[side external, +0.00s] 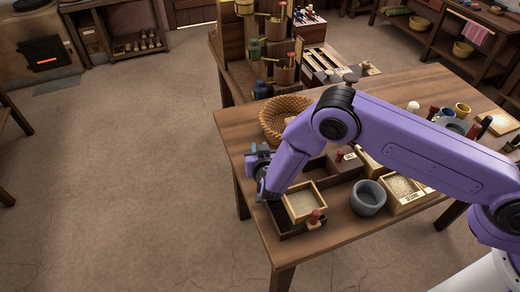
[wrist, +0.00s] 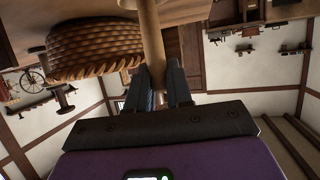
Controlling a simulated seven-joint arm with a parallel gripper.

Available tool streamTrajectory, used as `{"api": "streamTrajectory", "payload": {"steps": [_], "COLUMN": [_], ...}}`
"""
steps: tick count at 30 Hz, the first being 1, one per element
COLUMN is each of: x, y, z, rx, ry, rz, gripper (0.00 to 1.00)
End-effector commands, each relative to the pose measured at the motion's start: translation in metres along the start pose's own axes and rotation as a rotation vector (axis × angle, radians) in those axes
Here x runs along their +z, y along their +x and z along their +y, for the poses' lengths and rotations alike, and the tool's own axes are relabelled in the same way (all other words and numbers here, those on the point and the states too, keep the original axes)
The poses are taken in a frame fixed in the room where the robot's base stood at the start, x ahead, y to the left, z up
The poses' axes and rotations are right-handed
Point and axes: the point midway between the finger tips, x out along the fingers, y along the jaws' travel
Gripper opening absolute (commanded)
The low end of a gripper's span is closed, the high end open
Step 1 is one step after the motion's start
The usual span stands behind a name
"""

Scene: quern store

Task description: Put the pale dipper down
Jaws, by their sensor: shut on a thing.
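My gripper (side external: 259,155) is at the left edge of the wooden table, its wrist low beside the trays. In the wrist view its two dark fingers (wrist: 160,82) are shut on a pale, slim rod, which looks like the handle of the pale dipper (wrist: 152,42). The rod runs up to the top edge of that view, where a wider pale piece shows partly. The dipper cannot be made out in the side view, and its lower end is hidden.
A woven basket (side external: 284,118) stands on the table behind my gripper; it also shows in the wrist view (wrist: 95,50). A grain-filled wooden box (side external: 303,203), a grey stone bowl (side external: 367,198) and a sesame box (side external: 404,192) stand to the right. Open floor lies left.

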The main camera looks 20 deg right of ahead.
Motion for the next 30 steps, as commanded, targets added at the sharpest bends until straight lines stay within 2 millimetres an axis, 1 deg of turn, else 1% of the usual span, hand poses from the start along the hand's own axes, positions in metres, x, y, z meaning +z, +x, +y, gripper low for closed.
{"api": "streamTrajectory", "payload": {"steps": [10, 11, 12, 13, 21, 24, 26, 30], "x": [0.003, 0.003, 0.002, 0.002, 0.002, -0.001, 0.0, 0.0], "y": [0.001, 0.001, 0.001, 0.001, 0.001, 0.0, -0.006, -0.027], "z": [0.0, 0.0, 0.0, 0.0, 0.0, 0.0, -0.001, -0.001], "rx": [0.0, 0.0, 0.0, 0.0, 0.0, 0.0, -0.002, -0.003], "ry": [0.0, 0.0, 0.0, 0.0, 0.0, 0.001, -0.001, -0.002], "rz": [0.0, 0.0, 0.0, 0.0, 0.0, 0.001, -0.001, -0.001], "gripper": [0.0, 0.27, 0.4, 0.47, 0.47, 0.47, 0.47, 0.47]}}
